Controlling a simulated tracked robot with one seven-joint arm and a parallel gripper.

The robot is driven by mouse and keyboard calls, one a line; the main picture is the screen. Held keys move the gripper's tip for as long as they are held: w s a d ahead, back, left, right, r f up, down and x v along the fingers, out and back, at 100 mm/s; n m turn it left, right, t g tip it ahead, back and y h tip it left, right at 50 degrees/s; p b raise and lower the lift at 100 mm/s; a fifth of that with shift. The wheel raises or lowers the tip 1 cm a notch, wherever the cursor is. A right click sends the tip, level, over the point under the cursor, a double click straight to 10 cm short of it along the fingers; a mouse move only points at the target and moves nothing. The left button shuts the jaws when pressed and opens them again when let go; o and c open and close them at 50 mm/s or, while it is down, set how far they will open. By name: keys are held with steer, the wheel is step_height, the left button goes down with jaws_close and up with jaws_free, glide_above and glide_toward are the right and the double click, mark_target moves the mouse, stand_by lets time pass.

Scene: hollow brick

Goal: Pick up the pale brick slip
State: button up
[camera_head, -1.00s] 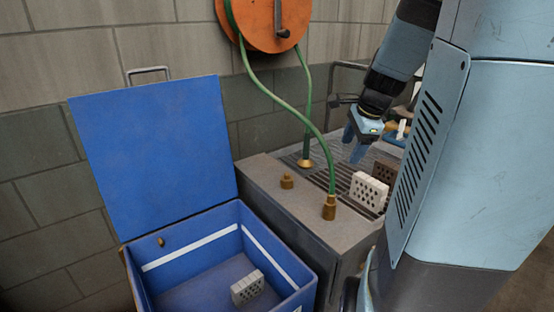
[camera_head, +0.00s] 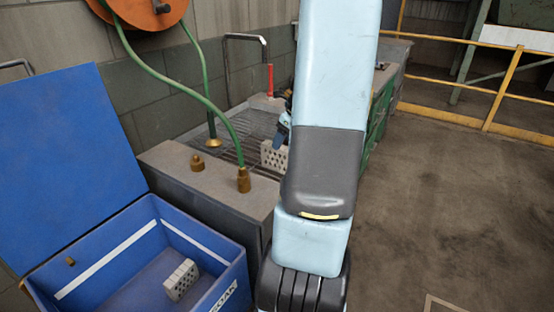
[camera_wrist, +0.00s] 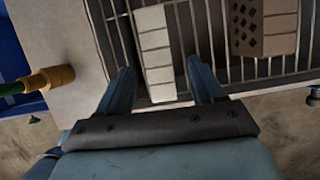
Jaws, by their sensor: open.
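The pale brick slip (camera_wrist: 155,50) lies on the metal grate in the wrist view, its face crossed by several dark lines. My gripper (camera_wrist: 160,66) is open, with one finger to the left of the slip and the other to its right. I cannot tell how far above it the fingertips are. In the head view a pale brick with holes (camera_head: 271,156) stands on the grate, partly hidden by my arm. My gripper (camera_head: 282,136) is close to it there, also partly hidden.
A brown brick with holes (camera_wrist: 262,28) lies to the right on the grate (camera_wrist: 218,40). Another pale brick with holes (camera_head: 181,280) sits in the open blue box (camera_head: 225,250). A green hose (camera_head: 190,88) and brass fittings (camera_head: 244,180) stand beside the grate.

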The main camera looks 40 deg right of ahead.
mark_target(276, 153)
steer(key=shift+x, duration=3.75)
steer(key=shift+a+f, duration=0.15)
steer(key=shift+f, duration=0.1)
steer(key=shift+c, duration=0.5)
steer(key=c, duration=1.1)
